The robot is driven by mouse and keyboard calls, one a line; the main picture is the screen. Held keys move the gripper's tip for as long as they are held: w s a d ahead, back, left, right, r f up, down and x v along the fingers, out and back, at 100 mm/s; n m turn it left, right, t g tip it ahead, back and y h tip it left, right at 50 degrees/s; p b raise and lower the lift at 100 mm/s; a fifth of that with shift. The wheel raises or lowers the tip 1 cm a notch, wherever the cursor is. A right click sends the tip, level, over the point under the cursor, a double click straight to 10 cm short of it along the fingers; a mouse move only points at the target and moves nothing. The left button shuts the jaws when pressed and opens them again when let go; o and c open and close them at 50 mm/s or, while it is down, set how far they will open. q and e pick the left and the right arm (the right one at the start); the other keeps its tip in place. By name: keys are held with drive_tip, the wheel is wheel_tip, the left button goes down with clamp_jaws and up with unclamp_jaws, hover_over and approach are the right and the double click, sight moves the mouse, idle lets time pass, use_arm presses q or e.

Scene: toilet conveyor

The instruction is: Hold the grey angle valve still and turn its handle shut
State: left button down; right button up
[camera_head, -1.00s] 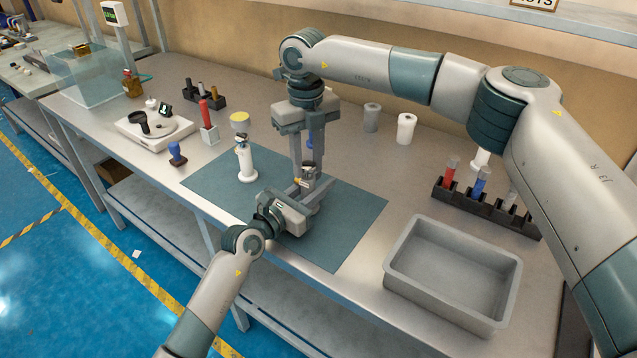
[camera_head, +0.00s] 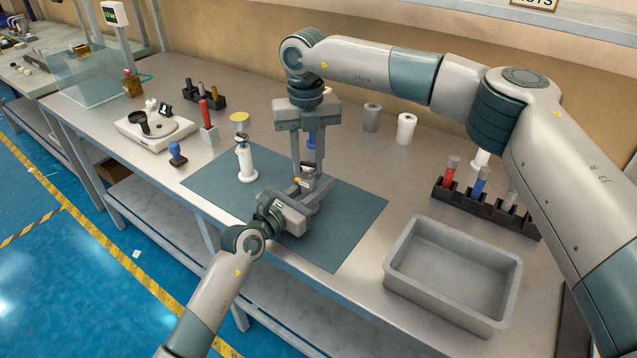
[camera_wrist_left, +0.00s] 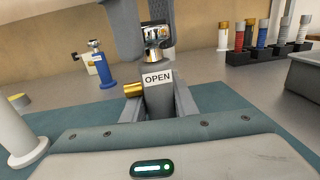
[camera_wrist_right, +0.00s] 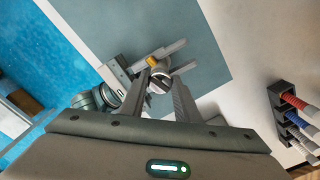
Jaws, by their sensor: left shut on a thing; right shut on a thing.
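The grey angle valve (camera_wrist_left: 158,97) stands upright at the blue-green mat, with an "OPEN" label on its face and a brass outlet (camera_wrist_left: 133,89) pointing left in the left wrist view. My left gripper (camera_head: 306,190) is shut on the valve body from the side, low over the mat. My right gripper (camera_head: 308,174) reaches down from above and is shut on the chrome handle (camera_wrist_left: 155,36). The handle also shows between the fingers in the right wrist view (camera_wrist_right: 159,82). In the head view, the grippers hide most of the valve.
A white valve-topped post (camera_head: 246,163) stands left on the mat (camera_head: 350,215). A blue one (camera_wrist_left: 105,72) stands behind. A grey bin (camera_head: 452,310) is at front right, with a black tube rack (camera_head: 487,208) behind it. A white scale (camera_head: 153,131) is at left.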

sight(308, 163)
drive_tip(key=shift+m, duration=1.4)
drive_tip(key=o, duration=0.8)
drive_tip(key=shift+r, duration=4.05)
